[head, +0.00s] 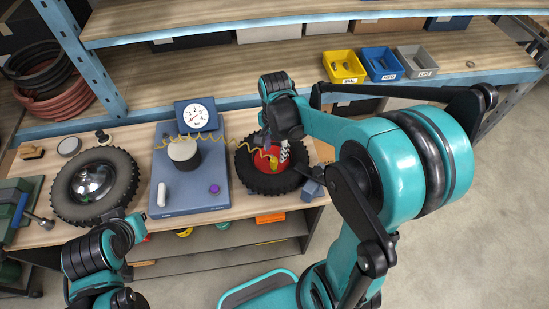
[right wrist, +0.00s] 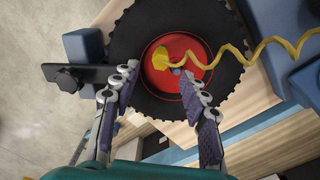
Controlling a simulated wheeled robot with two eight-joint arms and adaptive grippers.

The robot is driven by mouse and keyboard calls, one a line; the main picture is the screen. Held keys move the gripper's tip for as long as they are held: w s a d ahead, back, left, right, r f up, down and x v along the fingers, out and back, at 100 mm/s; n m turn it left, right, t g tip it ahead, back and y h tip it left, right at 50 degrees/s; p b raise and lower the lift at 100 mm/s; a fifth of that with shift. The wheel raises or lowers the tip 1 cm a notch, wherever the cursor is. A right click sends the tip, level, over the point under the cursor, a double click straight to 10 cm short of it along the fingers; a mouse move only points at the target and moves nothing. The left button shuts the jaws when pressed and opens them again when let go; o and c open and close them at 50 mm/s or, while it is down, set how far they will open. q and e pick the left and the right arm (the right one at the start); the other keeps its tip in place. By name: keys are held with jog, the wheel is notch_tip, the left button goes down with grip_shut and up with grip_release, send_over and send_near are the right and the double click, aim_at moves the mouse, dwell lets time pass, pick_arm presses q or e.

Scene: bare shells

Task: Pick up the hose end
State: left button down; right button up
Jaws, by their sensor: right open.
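The yellow hose end (right wrist: 160,57) lies over the red hub of the small wheel (right wrist: 118,50), with a yellow coiled hose (right wrist: 235,52) running off to the right in the right wrist view. In the head view, the hose (head: 215,137) runs from the gauge unit to this wheel (head: 258,185). My right gripper (right wrist: 162,80) is open, its two fingers apart over the red hub and close to the hose end, holding nothing. My arm partly hides the hub in the head view. My left gripper (head: 134,224) is low at the bench's front edge; its fingers are unclear.
A blue-grey stand with a dial gauge (head: 199,115) and a round grey block (head: 184,153) is left of the small wheel. A larger tyre (head: 68,197) lies further left. Yellow (head: 344,67), blue and grey bins stand on the shelf behind. A black clamp-like bar (right wrist: 75,76) sits beside the small wheel.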

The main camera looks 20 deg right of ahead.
aim_at(274, 159)
jog(key=f, duration=0.4)
jog(key=f+b, duration=0.1)
jog(key=f, duration=0.1)
jog(key=shift+s+a, duration=0.1)
jog(key=shift+a, duration=0.15)
grip_shut()
